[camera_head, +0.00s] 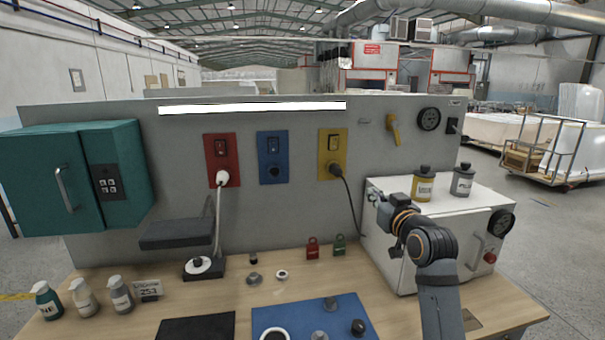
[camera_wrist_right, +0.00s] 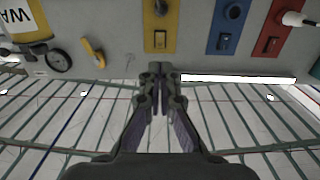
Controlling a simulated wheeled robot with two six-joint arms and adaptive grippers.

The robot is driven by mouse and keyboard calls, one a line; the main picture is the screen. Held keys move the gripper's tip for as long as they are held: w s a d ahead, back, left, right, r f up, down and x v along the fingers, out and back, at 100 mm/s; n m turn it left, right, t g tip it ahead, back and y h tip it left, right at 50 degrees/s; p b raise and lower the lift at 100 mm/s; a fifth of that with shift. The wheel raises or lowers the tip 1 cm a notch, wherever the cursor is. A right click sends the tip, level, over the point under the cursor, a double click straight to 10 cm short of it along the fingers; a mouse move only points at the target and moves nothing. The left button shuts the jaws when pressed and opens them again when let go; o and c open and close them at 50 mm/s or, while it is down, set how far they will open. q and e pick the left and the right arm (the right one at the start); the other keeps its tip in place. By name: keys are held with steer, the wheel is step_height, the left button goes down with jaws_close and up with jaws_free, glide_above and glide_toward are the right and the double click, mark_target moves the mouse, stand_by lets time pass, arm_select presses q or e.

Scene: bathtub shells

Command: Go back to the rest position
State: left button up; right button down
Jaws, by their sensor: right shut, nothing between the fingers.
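That view looks toward the panel upside down, with the yellow switch plate (camera_wrist_right: 160,25) beyond the fingertips. My right arm comes in from the bottom right and covers part of the cabinet front. My left gripper is not in view.
The white cabinet (camera_head: 390,260) carries a yellow bottle (camera_head: 424,186) and a grey bottle (camera_head: 462,182). A teal cabinet (camera_head: 50,180) hangs at left. Several bottles stand at the table's left. A blue mat (camera_head: 290,318) and red and green padlocks (camera_head: 312,250) lie on the wooden table (camera_head: 180,300).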

steer(key=s+d+f+g+h, duration=0.1)
steer(key=s+f+g, duration=0.2)
steer(key=s+f, duration=0.7)
steer(key=s+d+f+g+h, duration=0.1)
steer(key=s+d+f+g, duration=0.2)
steer(key=f, duration=1.3)
steer(key=s+d+f+m+g+h, duration=0.1)
steer(key=s+f+g, duration=0.4)
steer(key=s, duration=0.7)
steer(key=s+d+f+g+h, duration=0.1)
steer(key=s+f+g, duration=0.2)
steer(key=s+f, duration=0.65)
steer(key=s+d+f+g, duration=0.1)
steer(key=s+f, duration=0.1)
steer(key=f, duration=0.9)
steer(key=s+d+f, duration=0.1)
steer(key=s+f, duration=0.1)
steer(key=f, duration=0.9)
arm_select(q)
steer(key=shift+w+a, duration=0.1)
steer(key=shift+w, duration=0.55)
arm_select(e)
steer(key=s+d+f+g, duration=0.1)
steer(key=s+f, duration=1.7)
steer(key=s, duration=0.1)
steer(key=shift+s+d+f+m, duration=0.3)
steer(key=shift+m, duration=0.1)
